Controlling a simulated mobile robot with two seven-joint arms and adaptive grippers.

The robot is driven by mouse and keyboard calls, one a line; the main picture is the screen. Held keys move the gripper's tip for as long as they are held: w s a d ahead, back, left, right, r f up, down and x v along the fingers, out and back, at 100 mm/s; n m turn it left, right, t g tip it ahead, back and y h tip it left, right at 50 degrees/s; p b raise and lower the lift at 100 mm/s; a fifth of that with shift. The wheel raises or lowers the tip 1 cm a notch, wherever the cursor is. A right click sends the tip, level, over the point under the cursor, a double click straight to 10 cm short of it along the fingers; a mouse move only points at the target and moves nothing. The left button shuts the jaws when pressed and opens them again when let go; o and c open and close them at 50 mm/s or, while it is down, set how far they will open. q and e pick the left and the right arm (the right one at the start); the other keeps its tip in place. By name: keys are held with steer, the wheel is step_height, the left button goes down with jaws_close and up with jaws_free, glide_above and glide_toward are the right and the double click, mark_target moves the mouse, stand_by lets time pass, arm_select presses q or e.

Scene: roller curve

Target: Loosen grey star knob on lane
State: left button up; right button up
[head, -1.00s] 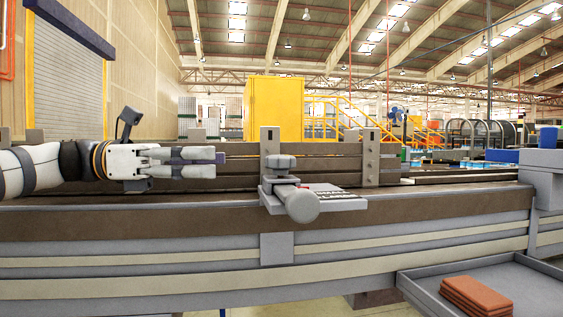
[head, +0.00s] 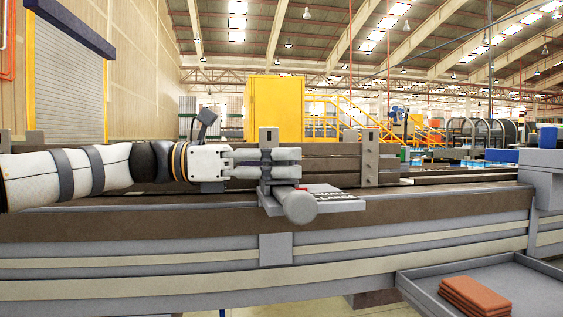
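My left gripper (head: 287,163) reaches in from the left, level, with its fingers at the grey clamp bracket (head: 267,196) on the lane. The fingers cover the spot where a small grey knob with a lobed head tops the clamp, so the knob is now hidden. I cannot tell if the fingers touch it or how far apart they are. A thick grey round-ended cylinder (head: 300,207) sticks out toward me just below the fingertips, apart from them. My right gripper is not in view.
A small grey plate with dark markings (head: 340,203) lies right of the clamp. Grey upright posts (head: 370,157) and dark rails stand behind. A grey tray (head: 526,284) with brown-red slabs (head: 472,294) sits at lower right.

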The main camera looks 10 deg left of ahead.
arm_select(q)
steer(key=c, duration=0.4)
stand_by(1.4)
steer(key=o, duration=1.2)
steer(key=shift+c, duration=0.2)
steer(key=v, duration=1.2)
steer(key=shift+s, duration=0.1)
